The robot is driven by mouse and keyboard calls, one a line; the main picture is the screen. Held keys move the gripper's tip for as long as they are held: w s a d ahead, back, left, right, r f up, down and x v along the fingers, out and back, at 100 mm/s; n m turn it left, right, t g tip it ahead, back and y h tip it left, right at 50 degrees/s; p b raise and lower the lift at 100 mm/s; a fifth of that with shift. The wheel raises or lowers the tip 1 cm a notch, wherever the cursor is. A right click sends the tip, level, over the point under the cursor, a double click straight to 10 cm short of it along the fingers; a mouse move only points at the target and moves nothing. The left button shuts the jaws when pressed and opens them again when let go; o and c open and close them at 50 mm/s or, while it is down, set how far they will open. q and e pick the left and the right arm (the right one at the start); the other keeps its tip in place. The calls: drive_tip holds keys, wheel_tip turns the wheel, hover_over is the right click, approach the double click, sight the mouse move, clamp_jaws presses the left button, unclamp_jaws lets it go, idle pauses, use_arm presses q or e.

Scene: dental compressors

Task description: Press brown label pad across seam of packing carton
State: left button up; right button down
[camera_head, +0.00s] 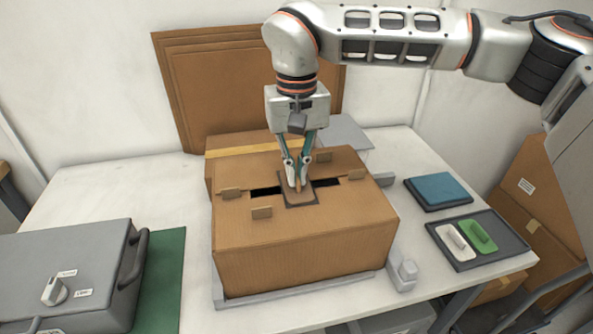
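The packing carton (305,245) stands in the middle of the table with its top flaps nearly closed. A dark seam gap (326,183) runs left to right across its top. The brown label pad (301,200) lies at the middle of the seam, within a dark border, and spans the gap. My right gripper (297,187) points down at the pad from above, its fingertips close together around what looks like the pad's small brown grip. The fingers hide part of the pad, so whether it presses flat is hard to tell. My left gripper is out of view.
A dark tray (462,262) with a white pad (453,238) and a green pad (478,236) lies at right, near a blue pad (438,189). A grey case (70,270) stands at left. Small brown tabs (262,212) stand up from the carton top.

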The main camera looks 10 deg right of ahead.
drive_tip(key=shift+f, duration=0.15)
drive_tip(key=c, duration=2.2)
unclamp_jaws()
